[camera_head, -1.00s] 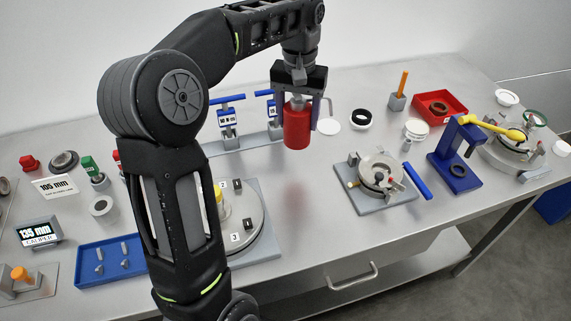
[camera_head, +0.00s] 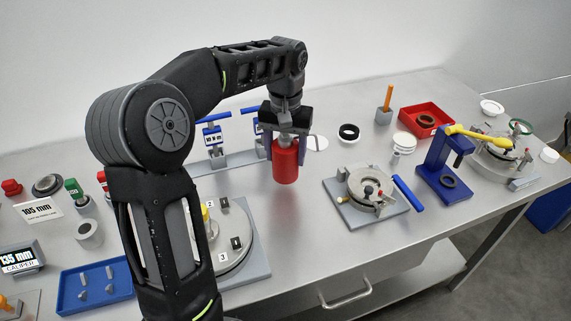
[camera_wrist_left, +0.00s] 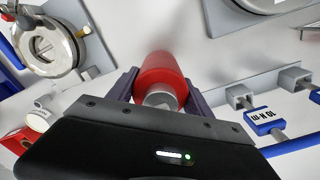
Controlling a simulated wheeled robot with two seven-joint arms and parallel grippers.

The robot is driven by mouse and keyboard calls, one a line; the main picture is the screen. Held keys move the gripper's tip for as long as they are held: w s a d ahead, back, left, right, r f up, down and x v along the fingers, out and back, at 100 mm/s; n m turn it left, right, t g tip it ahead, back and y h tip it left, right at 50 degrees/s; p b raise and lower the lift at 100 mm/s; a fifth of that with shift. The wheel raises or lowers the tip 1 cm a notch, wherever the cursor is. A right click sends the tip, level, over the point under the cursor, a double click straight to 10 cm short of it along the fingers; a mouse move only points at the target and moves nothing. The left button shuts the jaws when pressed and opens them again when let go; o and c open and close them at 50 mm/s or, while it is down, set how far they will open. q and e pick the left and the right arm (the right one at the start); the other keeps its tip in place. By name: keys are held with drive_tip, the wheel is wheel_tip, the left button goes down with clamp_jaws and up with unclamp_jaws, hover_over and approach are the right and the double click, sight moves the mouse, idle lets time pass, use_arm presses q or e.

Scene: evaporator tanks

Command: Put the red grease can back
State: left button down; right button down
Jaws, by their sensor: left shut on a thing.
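The red grease can (camera_head: 286,168) is upright between the fingers of my left gripper (camera_head: 286,150), near the middle of the steel table. The fingers are shut on its upper part. I cannot tell whether its base touches the table or hangs just above it. In the left wrist view the red can (camera_wrist_left: 163,70) sits between both fingers of the left gripper (camera_wrist_left: 162,92), with its grey top toward the palm. My right gripper is in neither view.
Blue-handled torque tools (camera_head: 213,137) stand left of and behind the can. A grey clamp fixture (camera_head: 345,211) is to its right. A round plate on a grey base (camera_head: 256,262) lies front left. A black ring (camera_head: 349,132) lies behind right. Bare table lies in front.

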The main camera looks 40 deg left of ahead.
use_arm(q)
drive_tip(key=shift+f, duration=0.1)
wheel_tip(320, 180, down, 3)
drive_tip(key=shift+f, duration=0.25)
drive_tip(key=shift+f, duration=0.2)
drive_tip(key=shift+c, duration=2.2)
unclamp_jaws()
drive_tip(key=shift+r, duration=0.1)
